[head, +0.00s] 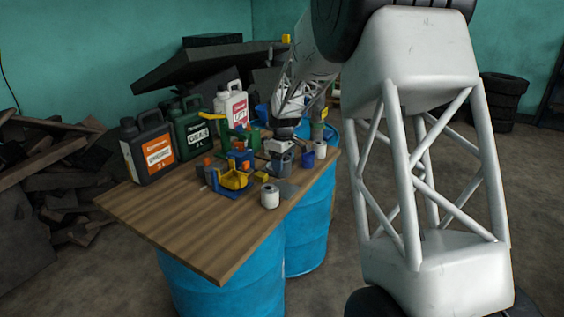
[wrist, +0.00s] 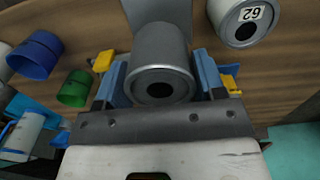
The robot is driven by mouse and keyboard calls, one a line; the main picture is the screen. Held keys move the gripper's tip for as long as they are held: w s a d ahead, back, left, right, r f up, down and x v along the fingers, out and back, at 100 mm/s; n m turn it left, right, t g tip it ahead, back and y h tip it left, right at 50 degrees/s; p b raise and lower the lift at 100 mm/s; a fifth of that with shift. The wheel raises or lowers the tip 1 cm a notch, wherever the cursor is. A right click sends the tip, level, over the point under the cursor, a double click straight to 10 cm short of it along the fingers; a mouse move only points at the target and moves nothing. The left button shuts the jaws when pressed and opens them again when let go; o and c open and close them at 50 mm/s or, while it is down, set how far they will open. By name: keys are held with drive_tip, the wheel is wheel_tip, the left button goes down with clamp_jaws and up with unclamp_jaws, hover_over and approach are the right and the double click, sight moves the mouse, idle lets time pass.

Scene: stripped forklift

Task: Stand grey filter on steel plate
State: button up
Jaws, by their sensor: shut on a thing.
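The grey filter (wrist: 160,52) is a plain grey cylinder with a dark hole in its near end. It sits between the blue fingers of my gripper (wrist: 162,72), which is shut on it. In the head view the grey filter (head: 283,163) is low over the table, below the end of my arm. The steel plate (wrist: 155,10) is a flat grey sheet just beyond the filter in the wrist view. It also shows in the head view (head: 288,188), near the table's front right edge. Whether the filter touches the plate or table cannot be told.
A blue cup (wrist: 35,55) and a green cup (wrist: 75,88) are left in the wrist view. Jugs (head: 148,150) line the back. The wooden table's (head: 190,225) front left is clear.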

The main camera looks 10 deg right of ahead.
sight(283, 175)
drive_tip(key=shift+f, duration=0.15)
drive_tip(key=shift+f, duration=2.55)
drive_tip(key=shift+f, duration=0.3)
idle(0.8)
drive_tip(key=o, duration=1.2)
drive_tip(key=shift+o, duration=0.2)
drive_tip(key=shift+r, duration=0.15)
drive_tip(key=shift+r, duration=3.8)
drive_tip(key=shift+s+r, duration=0.1)
